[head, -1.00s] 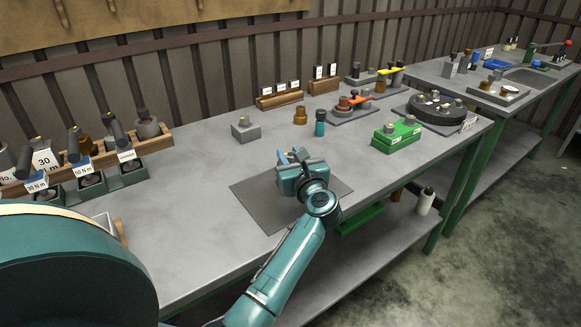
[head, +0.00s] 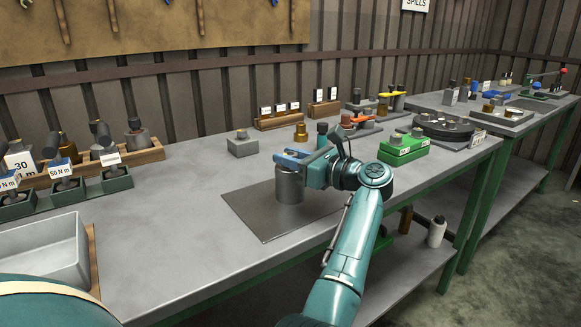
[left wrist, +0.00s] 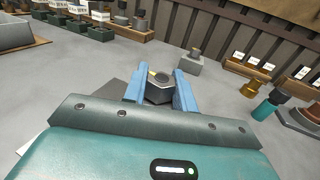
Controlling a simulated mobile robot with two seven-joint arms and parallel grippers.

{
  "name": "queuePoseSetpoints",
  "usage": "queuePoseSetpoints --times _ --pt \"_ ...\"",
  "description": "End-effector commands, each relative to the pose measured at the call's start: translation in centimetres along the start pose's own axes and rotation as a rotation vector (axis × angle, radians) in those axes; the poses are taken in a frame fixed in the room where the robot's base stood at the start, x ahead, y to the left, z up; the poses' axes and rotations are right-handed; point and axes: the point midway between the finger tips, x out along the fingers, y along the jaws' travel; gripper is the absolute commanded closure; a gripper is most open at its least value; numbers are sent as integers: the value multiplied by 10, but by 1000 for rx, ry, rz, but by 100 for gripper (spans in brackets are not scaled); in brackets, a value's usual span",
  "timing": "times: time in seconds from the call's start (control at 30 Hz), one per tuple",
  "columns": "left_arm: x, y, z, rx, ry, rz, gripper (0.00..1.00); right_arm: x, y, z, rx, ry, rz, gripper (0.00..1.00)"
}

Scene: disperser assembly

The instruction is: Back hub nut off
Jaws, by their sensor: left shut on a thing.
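A grey metal cylinder (head: 289,186) stands upright on the dark mat (head: 250,215) on the bench. My left gripper (head: 291,157) is at its top, coming from the right with its blue fingers about level. In the left wrist view the blue fingers (left wrist: 160,90) are shut on a dark six-sided nut (left wrist: 158,93), with a small brass-coloured tip (left wrist: 152,74) showing above it. Whether the nut still sits on the cylinder's thread is hidden by the fingers. My right gripper is not in view.
A grey block (head: 243,146), a brass fitting (head: 301,133) and a teal-bodied bottle (head: 322,135) stand behind the mat. A green box (head: 404,148) is to the right. A grey tray (head: 40,250) and torque-labelled holders (head: 65,185) are at the left. The bench between tray and mat is clear.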

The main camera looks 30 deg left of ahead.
Motion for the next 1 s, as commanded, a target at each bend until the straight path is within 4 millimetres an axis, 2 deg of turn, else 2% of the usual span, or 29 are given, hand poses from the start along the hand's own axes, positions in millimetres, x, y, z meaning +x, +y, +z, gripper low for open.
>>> queuePoseSetpoints --times 0.4,0.43,0.6,0.7,1.0 --pt "0 0 2 -2 -4 7 96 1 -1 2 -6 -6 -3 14" --pt "0 0 2 -2 -4 7 72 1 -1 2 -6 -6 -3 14" --pt "0 0 2 -2 -3 7 58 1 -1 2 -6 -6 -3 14" --pt "0 0 1 -2 -2 7 51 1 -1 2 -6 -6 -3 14" --pt "0 0 0 -1 -1 6 51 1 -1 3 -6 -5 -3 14"
